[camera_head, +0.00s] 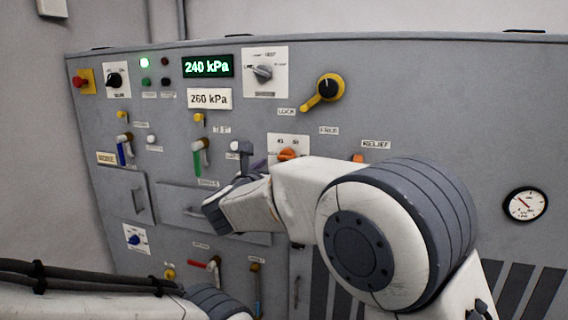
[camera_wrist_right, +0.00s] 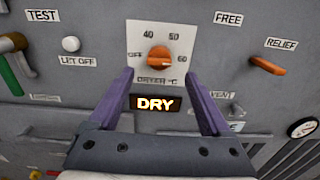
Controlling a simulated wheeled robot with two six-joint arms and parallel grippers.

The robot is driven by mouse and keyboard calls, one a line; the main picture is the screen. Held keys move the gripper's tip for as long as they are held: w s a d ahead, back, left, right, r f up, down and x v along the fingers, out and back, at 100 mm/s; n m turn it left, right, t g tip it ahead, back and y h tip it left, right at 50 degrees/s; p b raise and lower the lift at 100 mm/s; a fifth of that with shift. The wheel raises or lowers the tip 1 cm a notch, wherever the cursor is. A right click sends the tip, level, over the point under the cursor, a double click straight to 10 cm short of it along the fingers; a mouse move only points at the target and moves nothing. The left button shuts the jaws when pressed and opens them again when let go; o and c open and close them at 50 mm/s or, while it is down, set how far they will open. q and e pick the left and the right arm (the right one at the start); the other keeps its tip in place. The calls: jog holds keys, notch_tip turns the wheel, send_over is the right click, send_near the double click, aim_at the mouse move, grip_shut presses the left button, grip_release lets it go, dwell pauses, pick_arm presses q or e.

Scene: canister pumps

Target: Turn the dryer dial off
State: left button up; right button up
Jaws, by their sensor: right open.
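The dryer dial is an orange knob (camera_wrist_right: 158,58) on a white plate marked OFF, 40, 50 and 60. It also shows in the head view (camera_head: 287,154), partly behind my right arm. I cannot clearly tell which mark it points to. A lit DRY sign (camera_wrist_right: 156,103) is below the plate. My right gripper (camera_wrist_right: 158,80) is open and empty, its two purple fingers apart below the dial, one toward each side. It shows in the head view too (camera_head: 246,155), in front of the panel. My left gripper is out of view.
An orange RELIEF handle (camera_wrist_right: 267,65) is right of the dial. A white LET OFF knob (camera_wrist_right: 71,44) and a green-handled lever (camera_wrist_right: 12,70) are left. A yellow-black LOCK handle (camera_head: 325,92) is above. A pressure gauge (camera_head: 525,205) is at far right.

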aim_at(284, 157)
jog(key=x, duration=0.7)
jog(key=shift+w+f, duration=0.1)
jog(key=shift+w, duration=0.2)
grip_shut()
